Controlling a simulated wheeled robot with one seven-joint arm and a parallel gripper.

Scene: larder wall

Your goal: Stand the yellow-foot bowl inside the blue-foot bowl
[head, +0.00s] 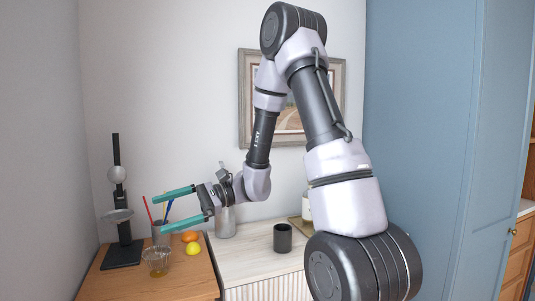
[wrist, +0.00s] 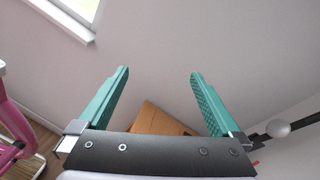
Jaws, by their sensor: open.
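A clear glass bowl (head: 156,260) with a yellowish base stands near the front of the wooden table at lower left; it looks like the yellow-foot bowl. I cannot make out a blue-foot bowl in either view. My gripper (head: 173,209) is open and empty, its teal fingers pointing left in the air above the table. In the wrist view, my gripper (wrist: 158,80) has its fingers wide apart with nothing between them, and no bowl shows there.
A black stand (head: 122,225) with a dish and pale ball rises at the table's left. A pencil cup (head: 161,238), an orange fruit (head: 189,236) and a lemon (head: 193,249) are near the bowl. A dark cup (head: 282,238) stands on the pale cabinet (head: 250,262).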

